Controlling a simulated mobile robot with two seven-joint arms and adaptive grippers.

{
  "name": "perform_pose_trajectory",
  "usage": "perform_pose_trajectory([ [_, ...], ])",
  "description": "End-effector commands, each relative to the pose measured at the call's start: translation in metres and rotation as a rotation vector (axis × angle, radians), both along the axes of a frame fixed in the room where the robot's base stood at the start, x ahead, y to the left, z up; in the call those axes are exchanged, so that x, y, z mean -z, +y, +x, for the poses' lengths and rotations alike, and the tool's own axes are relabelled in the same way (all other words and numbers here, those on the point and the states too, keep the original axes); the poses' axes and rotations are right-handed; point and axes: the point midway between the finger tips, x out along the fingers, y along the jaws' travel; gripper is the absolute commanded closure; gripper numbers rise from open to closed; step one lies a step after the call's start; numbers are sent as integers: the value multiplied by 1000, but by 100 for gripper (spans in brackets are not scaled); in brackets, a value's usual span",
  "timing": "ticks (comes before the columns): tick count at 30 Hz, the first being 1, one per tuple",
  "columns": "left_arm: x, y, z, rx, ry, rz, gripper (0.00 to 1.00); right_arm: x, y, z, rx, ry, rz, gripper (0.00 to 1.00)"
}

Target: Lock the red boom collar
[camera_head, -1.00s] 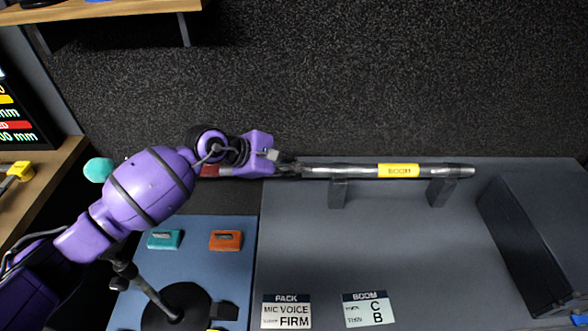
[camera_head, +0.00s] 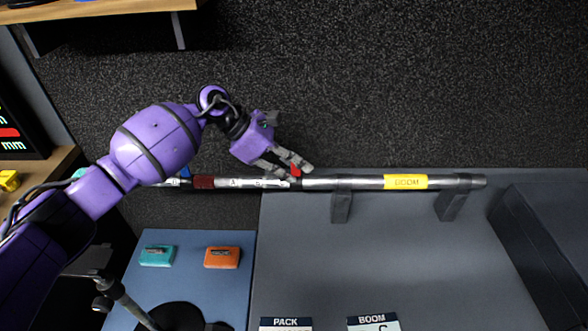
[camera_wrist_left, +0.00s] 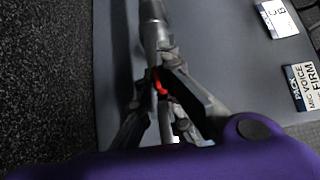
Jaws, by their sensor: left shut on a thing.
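The boom pole (camera_head: 350,183) lies horizontally on two dark stands and has a yellow BOOM label (camera_head: 405,182). A thinner section with lettered marks (camera_head: 250,183) runs out of its left end. The small red boom collar (camera_head: 296,171) is at the joint between the two sections. My left gripper (camera_head: 301,167) reaches down from the upper left and is shut on the red collar. In the left wrist view the red piece (camera_wrist_left: 160,84) shows between the fingers, partly hidden by them. My right gripper is not in view.
A dark red band (camera_head: 203,182) sits on the thin section. A blue mat (camera_head: 190,283) holds a teal block (camera_head: 157,256) and an orange block (camera_head: 222,257). PACK (camera_head: 286,323) and BOOM (camera_head: 373,322) cards lie in front. A dark box (camera_head: 545,245) stands at right. The grey top between is clear.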

Motion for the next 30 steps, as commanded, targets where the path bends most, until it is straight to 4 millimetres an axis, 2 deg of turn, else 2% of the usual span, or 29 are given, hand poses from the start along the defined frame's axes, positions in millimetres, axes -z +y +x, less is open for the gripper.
perform_pose_trajectory([
  [10,0,0,0,-1,4,1,100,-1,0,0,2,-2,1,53],
  [12,0,0,0,-1,4,1,88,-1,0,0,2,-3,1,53],
  [15,0,0,0,-1,2,1,75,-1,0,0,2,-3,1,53],
  [25,-1,1,0,-1,2,1,75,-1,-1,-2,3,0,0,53],
  [30,-13,15,1,-3,0,3,75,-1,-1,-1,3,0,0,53],
])
